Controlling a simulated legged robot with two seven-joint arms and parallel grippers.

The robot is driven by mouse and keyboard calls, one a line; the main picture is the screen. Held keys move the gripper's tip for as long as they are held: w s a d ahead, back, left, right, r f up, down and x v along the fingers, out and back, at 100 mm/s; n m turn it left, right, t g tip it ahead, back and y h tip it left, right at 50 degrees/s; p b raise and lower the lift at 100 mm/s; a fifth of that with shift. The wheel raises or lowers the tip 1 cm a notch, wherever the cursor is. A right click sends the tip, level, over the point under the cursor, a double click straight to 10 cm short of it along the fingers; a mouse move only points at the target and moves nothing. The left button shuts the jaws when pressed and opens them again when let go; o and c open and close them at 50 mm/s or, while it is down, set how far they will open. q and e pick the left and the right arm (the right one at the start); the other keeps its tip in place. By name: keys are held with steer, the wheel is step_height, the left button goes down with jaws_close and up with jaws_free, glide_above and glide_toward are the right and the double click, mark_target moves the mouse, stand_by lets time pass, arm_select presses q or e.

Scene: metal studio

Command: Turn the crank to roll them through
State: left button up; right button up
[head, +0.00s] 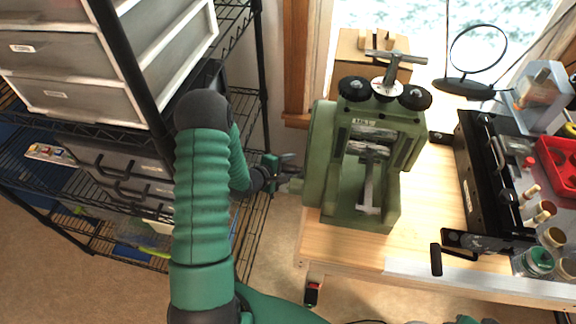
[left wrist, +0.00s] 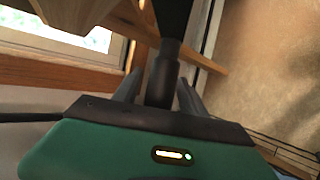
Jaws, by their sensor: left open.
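The green rolling mill (head: 362,205) stands upright on the wooden bench, with a T-shaped screw handle and two black knobs on top. A grey metal piece (head: 368,185) lies at its front, below the rolls. My left gripper (head: 288,172) is at the mill's left side, by a light metal part low on that side. In the left wrist view, a dark cylindrical handle (left wrist: 161,80) stands between the two open fingers (left wrist: 158,92); I cannot tell whether they touch it. A small green sliver at the head view's bottom edge may be part of my right arm.
The workbench (head: 340,248) has a black metal tool (head: 480,165) right of the mill, with jars and a red tray (head: 556,160) beyond. A wire shelf with grey drawers (head: 90,60) stands at left. A narrow floor gap separates shelf and bench.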

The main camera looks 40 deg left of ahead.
arm_select(q)
steer(key=shift+r, duration=0.1)
steer(key=w+a+r+m+t+y+b, duration=0.1)
steer(key=w+a+r+t+b, duration=0.2)
steer(key=r+b, duration=0.35)
steer(key=w+a+r+m+t+b, duration=0.1)
steer(key=w+r+t+b, duration=0.3)
steer(key=r, duration=0.3)
step_height(320, 180, up, 16)
steer(key=m+t+b, duration=0.2)
steer(key=t+b, duration=0.2)
steer(key=b, duration=0.6)
steer(key=shift+s+d+r+m, duration=0.15)
steer(key=shift+d+m, duration=0.1)
steer(key=shift+m, duration=0.15)
steer(key=shift+s+t, duration=0.1)
steer(key=shift+t, duration=0.2)
